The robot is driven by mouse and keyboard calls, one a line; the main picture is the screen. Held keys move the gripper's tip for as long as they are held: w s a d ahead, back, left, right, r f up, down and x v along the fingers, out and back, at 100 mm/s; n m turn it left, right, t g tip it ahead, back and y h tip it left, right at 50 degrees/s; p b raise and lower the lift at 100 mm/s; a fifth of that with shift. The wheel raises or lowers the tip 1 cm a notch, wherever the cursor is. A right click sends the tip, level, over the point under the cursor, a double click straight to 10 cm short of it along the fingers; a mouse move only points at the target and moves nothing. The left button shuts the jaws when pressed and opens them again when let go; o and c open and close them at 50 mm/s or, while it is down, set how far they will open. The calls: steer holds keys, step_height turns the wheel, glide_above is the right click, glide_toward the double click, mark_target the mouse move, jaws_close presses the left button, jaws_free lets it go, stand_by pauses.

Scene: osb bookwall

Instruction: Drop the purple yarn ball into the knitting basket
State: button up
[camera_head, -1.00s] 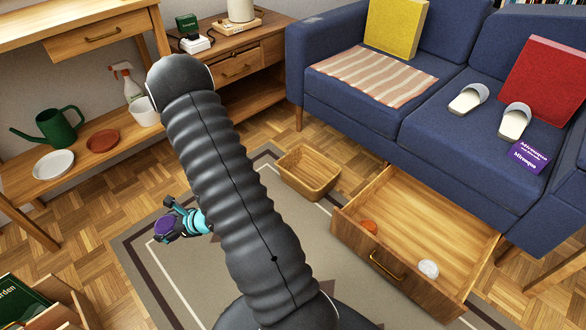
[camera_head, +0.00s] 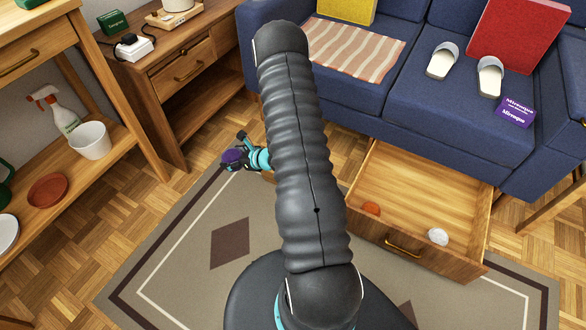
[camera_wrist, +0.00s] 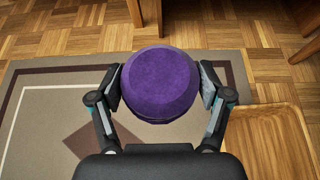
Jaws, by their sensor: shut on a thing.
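The purple yarn ball (camera_wrist: 160,84) is held between the two fingers of my gripper (camera_wrist: 161,88) in the wrist view. In the head view the ball (camera_head: 231,156) and my gripper (camera_head: 243,153) show left of my arm, over the edge of the rug. The knitting basket (camera_wrist: 262,107), light wooden with rounded corners, is at the lower right of the wrist view, to the right of the ball and below it. The ball is not over it. In the head view my arm hides nearly all of the basket.
An open drawer (camera_head: 405,244) under the blue sofa (camera_head: 385,120) holds an orange ball (camera_head: 371,208) and a white ball (camera_head: 438,236). A wooden cabinet (camera_head: 150,85) stands at the left. The patterned rug (camera_head: 190,235) is clear left of my arm.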

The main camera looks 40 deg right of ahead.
steer(key=s+d+f+m+h, duration=0.1)
steer(key=d+f, duration=0.3)
steer(key=d, duration=0.9)
steer(key=s+d+f+m+h, duration=0.1)
steer(key=d+f, duration=0.4)
steer(key=d, duration=0.7)
steer(key=shift+t, duration=0.3)
steer(key=f, duration=0.2)
steer(key=f+b, duration=0.1)
steer(key=f, duration=0.2)
steer(key=shift+d+f+b, duration=0.3)
steer(key=shift+f+b, duration=0.1)
steer(key=o, duration=1.1)
steer(key=shift+s, duration=0.15)
steer(key=v, duration=1.1)
steer(key=shift+s+r, duration=0.3)
steer(key=shift+s, duration=0.05)
